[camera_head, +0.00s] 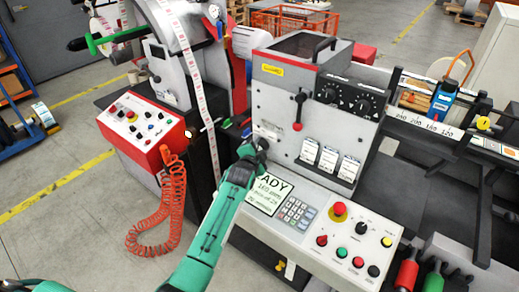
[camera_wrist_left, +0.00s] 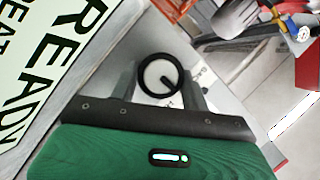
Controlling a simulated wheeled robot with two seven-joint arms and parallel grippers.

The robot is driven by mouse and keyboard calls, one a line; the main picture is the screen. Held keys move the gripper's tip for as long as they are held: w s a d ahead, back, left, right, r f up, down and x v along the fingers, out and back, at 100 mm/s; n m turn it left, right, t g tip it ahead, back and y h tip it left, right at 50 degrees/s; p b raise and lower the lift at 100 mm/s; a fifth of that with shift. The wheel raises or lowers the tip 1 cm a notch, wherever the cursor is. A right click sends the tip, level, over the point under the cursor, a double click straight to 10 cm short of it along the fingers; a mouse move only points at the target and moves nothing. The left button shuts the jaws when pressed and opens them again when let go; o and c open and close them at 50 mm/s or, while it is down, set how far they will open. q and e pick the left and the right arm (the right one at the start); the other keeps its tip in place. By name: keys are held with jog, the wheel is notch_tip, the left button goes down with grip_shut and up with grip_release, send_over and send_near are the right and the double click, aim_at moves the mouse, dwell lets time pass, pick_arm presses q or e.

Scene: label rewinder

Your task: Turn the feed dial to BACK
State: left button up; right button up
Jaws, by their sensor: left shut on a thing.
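My left gripper (camera_head: 254,150) reaches the upright grey face of the machine, just above the display panel (camera_head: 268,193). In the left wrist view its two grey fingers (camera_wrist_left: 160,88) stand on either side of the round feed dial (camera_wrist_left: 160,62), which has a black rim and a pale face with a short dark pointer mark. The gripper is shut on the dial. White label patches with dark print show beside the dial, partly hidden by the right finger, and I cannot read them. In the head view the gripper mostly covers the dial. My right gripper is not in view.
A keypad (camera_head: 297,213) and a red emergency button (camera_head: 339,209) lie on the sloped console right of my arm. A red-handled lever (camera_head: 298,112) is above right. A paper strip (camera_head: 205,110) hangs at left, near the red control box (camera_head: 142,128) with its coiled orange cable.

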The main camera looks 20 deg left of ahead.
pick_arm(q)
jog(key=shift+r+n+g+h+p, duration=0.25)
jog(key=shift+n+p, duration=0.25)
jog(key=shift+p, duration=0.3)
jog(key=shift+a+n+g+h+p, duration=0.1)
jog(key=shift+n+g+h+p, duration=0.3)
jog(key=shift+n+p, duration=0.4)
jog(key=shift+f+n+g+h+p, duration=0.1)
jog(key=shift+n+g+h+p, duration=0.2)
jog(key=shift+n, duration=0.5)
jog(key=shift+a+n+h, duration=0.1)
jog(key=shift+n+h, duration=0.45)
jog(key=shift+n, duration=0.05)
jog(key=shift+g, duration=0.25)
jog(key=o, duration=1)
